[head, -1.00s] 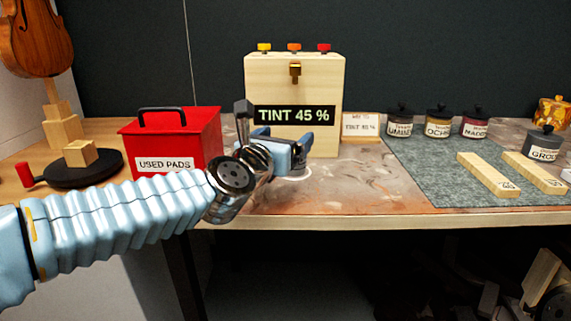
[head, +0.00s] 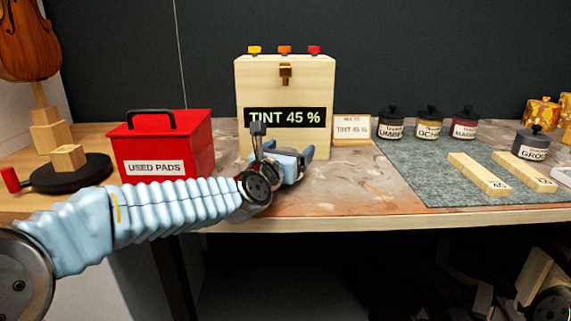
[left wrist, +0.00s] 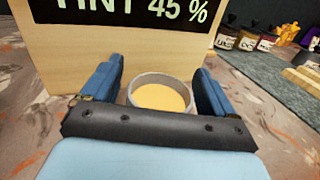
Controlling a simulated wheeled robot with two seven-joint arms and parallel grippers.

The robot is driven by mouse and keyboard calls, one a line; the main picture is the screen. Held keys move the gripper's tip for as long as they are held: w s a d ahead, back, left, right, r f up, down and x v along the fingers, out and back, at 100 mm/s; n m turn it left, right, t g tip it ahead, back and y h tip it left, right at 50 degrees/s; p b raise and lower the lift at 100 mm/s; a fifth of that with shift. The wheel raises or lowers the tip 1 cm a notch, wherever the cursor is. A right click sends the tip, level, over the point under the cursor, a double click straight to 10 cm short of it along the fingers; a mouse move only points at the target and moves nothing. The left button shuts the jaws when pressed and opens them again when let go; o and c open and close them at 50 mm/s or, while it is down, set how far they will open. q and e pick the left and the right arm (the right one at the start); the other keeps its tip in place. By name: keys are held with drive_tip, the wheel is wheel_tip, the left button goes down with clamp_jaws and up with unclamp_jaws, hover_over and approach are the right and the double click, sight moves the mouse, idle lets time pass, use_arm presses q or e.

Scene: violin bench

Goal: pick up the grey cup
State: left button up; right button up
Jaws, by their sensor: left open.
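The grey cup (left wrist: 161,79) shows in the left wrist view, upright on the bench in front of the wooden tint box, with pale yellow-orange liquid (left wrist: 159,98) in it. My left gripper (left wrist: 161,88) is open, with one blue finger on each side of the cup. I cannot tell whether either finger touches it. The gripper's palm bar hides the cup's near lower side. In the head view my left gripper (head: 296,158) is low at the foot of the wooden box (head: 285,88), and the cup is hidden behind it.
A red used-pads bin (head: 165,145) stands left of my left gripper. A small sign (head: 352,129) stands right of the box. Lidded jars (head: 430,122) and wooden strips (head: 478,174) are on a grey mat (head: 415,165) at right. The bench front between gripper and mat is clear.

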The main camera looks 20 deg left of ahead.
use_arm(q)
drive_tip(key=shift+c, duration=0.2)
drive_tip(key=c, duration=1.2)
drive_tip(key=shift+r, duration=0.15)
